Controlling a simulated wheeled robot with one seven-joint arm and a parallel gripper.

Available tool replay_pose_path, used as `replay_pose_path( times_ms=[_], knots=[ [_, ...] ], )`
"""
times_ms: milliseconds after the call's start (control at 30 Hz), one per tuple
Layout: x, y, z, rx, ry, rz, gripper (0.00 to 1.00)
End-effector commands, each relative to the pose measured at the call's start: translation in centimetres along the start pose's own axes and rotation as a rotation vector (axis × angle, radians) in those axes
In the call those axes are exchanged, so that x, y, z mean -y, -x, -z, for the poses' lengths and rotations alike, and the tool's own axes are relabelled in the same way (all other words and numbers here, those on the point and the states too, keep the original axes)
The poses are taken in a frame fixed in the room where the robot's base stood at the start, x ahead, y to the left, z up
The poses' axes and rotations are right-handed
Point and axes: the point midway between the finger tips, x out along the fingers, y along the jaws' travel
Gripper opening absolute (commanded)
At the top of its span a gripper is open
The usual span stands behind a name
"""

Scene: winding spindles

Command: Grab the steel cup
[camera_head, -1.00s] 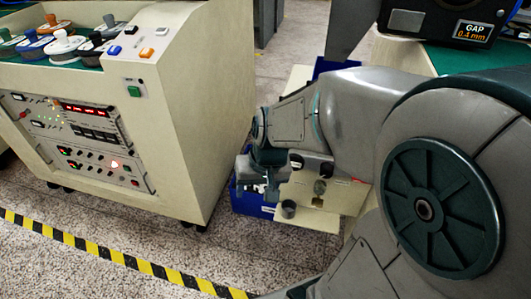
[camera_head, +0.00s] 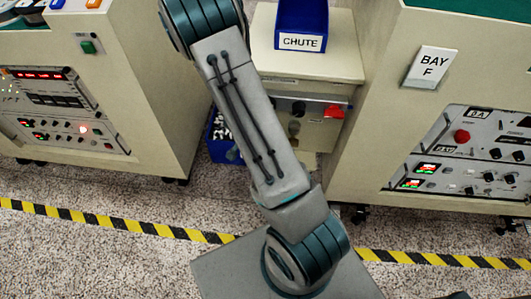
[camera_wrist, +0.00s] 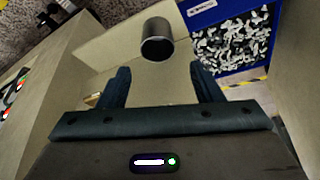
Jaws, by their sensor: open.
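My gripper (camera_wrist: 159,72) is open and empty. Its two dark fingers are spread to the left and right below the cup in the picture, and the cup lies beyond the fingertips, roughly centred between them. No contact shows. In the head view my gripper is out of the picture, and I cannot clearly tell the cup there.
A blue bin (camera_wrist: 205,15) of small metal pieces sits right of the cup; the bin (camera_head: 213,151) is partly behind my arm in the head view. A blue chute (camera_head: 302,20) tops the middle cabinet (camera_head: 345,65). Consoles (camera_head: 150,95) and (camera_head: 400,130) flank it.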

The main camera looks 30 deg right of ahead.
Motion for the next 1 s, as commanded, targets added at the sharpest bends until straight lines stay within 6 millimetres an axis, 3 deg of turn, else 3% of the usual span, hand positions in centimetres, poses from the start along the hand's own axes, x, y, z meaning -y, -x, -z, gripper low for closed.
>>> replay_pose_path(
  times_ms=[400,667,1000],
  knots=[
    [-0.2,-7.5,-0.1,-0.001,-0.004,-0.005,0.59],
    [-0.2,-9.2,0.1,-0.001,-0.003,-0.003,0.59],
    [-0.5,-13.5,0.7,-0.002,-0.001,-0.003,0.59]
  ],
)
